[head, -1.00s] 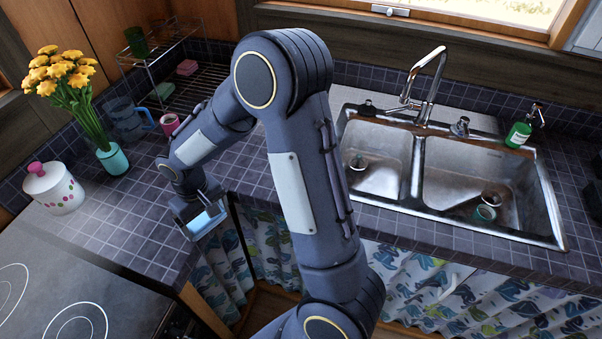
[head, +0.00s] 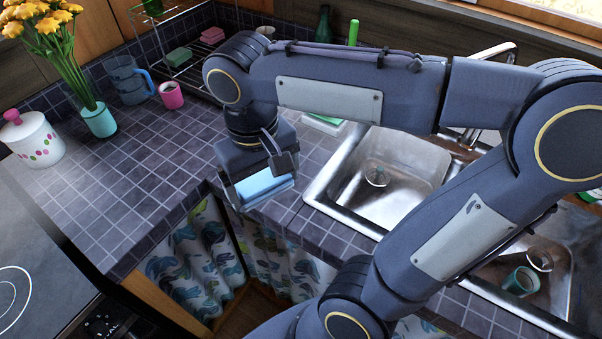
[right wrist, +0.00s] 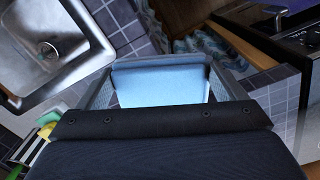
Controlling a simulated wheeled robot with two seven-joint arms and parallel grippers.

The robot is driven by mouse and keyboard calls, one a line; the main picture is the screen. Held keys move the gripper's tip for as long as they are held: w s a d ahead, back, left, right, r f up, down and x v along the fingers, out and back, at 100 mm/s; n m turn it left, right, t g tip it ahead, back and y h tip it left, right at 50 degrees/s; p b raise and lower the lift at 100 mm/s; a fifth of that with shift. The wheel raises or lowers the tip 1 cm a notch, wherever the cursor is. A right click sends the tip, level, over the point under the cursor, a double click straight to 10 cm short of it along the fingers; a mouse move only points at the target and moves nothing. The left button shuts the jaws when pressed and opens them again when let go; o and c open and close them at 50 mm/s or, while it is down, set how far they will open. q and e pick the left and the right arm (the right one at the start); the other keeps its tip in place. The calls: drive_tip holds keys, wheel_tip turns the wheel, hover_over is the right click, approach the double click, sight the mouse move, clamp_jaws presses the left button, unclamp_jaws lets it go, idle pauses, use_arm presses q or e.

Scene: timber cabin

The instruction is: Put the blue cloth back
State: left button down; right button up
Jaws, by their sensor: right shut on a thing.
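The blue cloth (head: 265,186) is folded flat, and my right gripper (head: 262,184) is shut on it. The gripper and cloth are over the counter's front edge near the inner corner, to the left of the sink. In the right wrist view the light blue cloth (right wrist: 160,82) lies between the two fingers (right wrist: 162,90). The cloth looks held above the tiles, but the exact gap cannot be told. My left gripper does not show in either view.
The sink (head: 345,205) holds a teal cup (head: 521,281). A pink mug (head: 171,95), a blue pitcher (head: 128,80), a flower vase (head: 99,120) and a white pot (head: 33,139) stand on the left. A wire rack (head: 185,60) stands behind. The tiled counter (head: 130,175) between is mostly clear.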

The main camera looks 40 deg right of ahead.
drive_tip(key=w+d+f, duration=0.2)
drive_tip(key=d, duration=0.1)
drive_tip(key=w+d+f, duration=0.2)
drive_tip(key=d+f, duration=0.1)
drive_tip(key=d, duration=0.1)
drive_tip(key=w+d+f, duration=0.2)
drive_tip(key=d+f, duration=0.1)
drive_tip(key=shift+w+d+f+p, duration=0.1)
drive_tip(key=shift+d+f+p, duration=0.05)
drive_tip(key=shift+d+p, duration=0.2)
drive_tip(key=shift+d+f, duration=0.2)
drive_tip(key=shift+f, duration=0.05)
drive_tip(key=f, duration=0.3)
drive_tip(key=shift+w+d+f, duration=0.1)
drive_tip(key=shift+w+d, duration=0.15)
drive_tip(key=shift+d, duration=0.1)
drive_tip(key=shift+f, duration=0.35)
drive_tip(key=shift+f, duration=0.1)
